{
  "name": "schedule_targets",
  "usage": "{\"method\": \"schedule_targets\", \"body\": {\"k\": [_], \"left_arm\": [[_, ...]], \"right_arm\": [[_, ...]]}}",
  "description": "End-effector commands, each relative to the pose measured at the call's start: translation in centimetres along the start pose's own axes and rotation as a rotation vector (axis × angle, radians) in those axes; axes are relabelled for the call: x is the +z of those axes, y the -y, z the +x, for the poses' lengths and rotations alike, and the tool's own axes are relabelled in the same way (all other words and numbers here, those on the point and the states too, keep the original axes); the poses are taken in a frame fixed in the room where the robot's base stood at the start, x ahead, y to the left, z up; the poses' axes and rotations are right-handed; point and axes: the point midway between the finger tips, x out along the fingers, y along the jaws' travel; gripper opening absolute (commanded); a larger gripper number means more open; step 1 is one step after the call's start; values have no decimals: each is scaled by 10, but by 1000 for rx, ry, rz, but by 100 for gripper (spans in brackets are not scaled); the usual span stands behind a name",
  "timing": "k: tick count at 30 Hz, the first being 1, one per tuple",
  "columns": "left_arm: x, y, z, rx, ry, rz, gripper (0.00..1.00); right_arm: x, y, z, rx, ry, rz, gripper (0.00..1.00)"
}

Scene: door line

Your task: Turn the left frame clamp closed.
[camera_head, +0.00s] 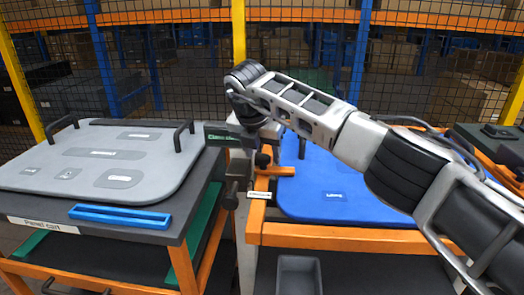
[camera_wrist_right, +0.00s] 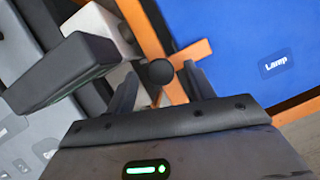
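The left frame clamp has an orange arm (camera_head: 272,171) and a round black knob (camera_head: 262,160), beside the left edge of the blue panel (camera_head: 330,190). In the right wrist view the black knob (camera_wrist_right: 160,72) stands over crossing orange bars (camera_wrist_right: 189,53). My right gripper (camera_wrist_right: 158,88) is open, with one dark finger on each side of the knob. Gaps show between knob and fingers, so it does not appear gripped. In the head view my right wrist hangs over the clamp, and the fingers are hard to make out. My left gripper is not in view.
A dark block (camera_wrist_right: 65,72) sits beside the clamp. A grey bin (camera_head: 299,275) is below the orange frame (camera_head: 340,237). Mesh fencing stands behind.

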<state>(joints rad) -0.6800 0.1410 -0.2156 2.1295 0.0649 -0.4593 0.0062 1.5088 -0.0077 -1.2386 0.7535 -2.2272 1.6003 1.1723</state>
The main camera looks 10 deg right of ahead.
Motion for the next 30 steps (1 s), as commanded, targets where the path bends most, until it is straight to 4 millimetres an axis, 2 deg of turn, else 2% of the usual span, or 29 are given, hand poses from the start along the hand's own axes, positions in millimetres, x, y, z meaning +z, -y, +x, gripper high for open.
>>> {"method": "schedule_targets", "body": {"k": [4, 7, 21, 24, 30], "left_arm": [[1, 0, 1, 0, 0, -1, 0], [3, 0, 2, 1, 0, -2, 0], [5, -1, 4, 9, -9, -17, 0], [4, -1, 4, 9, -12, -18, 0], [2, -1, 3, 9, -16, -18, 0]], "right_arm": [[0, 0, -5, 0, 0, -1, 53], [0, 0, -18, 3, 1, -2, 53], [0, -1, -126, 2, 4, 0, 53], [0, 0, -142, 2, 3, 1, 53], [0, 0, -158, 0, 1, 0, 53]]}}
